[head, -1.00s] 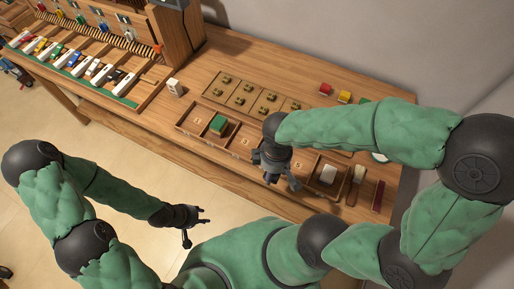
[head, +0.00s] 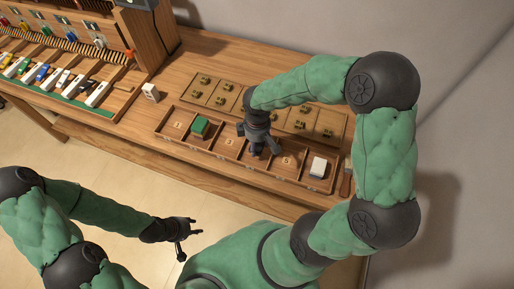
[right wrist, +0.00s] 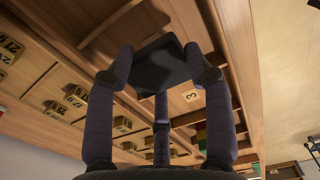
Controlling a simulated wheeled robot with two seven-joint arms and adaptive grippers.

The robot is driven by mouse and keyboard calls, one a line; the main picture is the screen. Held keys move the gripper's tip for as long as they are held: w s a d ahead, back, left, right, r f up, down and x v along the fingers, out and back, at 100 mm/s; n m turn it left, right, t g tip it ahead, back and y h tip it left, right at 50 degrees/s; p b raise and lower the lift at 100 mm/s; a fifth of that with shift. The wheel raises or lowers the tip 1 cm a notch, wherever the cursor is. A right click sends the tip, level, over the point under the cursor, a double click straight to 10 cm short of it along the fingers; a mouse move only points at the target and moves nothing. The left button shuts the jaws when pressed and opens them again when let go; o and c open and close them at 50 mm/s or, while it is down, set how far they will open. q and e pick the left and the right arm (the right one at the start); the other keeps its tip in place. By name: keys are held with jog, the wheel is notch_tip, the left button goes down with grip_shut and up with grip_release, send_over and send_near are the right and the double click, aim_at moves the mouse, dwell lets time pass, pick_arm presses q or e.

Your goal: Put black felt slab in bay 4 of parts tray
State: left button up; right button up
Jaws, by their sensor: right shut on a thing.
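The parts tray (head: 222,165) is a long wooden tray with numbered bays on the bench. My right gripper (head: 258,150) is over its middle bays, just right of the bay marked 3, and hides the floor of the bay under it. In the right wrist view the right gripper (right wrist: 160,85) is shut on a black felt slab (right wrist: 158,62), a thin dark square, with the bay number 3 (right wrist: 191,96) beside it. I cannot tell whether the slab touches the tray. My left gripper (head: 187,236) is open and empty, in front of the bench.
A green block (head: 200,125) sits in a bay left of my right gripper, and a white block (head: 318,166) in a bay at the right. A board with brass pieces (head: 222,95) lies behind the tray. A white block (head: 150,92) stands left of it, near the piano keys (head: 62,80).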

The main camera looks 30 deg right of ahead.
aim_at(257, 148)
jog(key=shift+w+d+f+b, duration=0.15)
jog(key=shift+f+b, duration=0.6)
jog(key=shift+f, duration=1)
jog(key=shift+f, duration=0.1)
jog(key=shift+f, duration=0.1)
jog(key=o, duration=0.9)
jog(key=shift+c, duration=0.2)
notch_tip(257, 148, up, 12)
jog(key=p, duration=0.4)
jog(key=shift+r, duration=0.2)
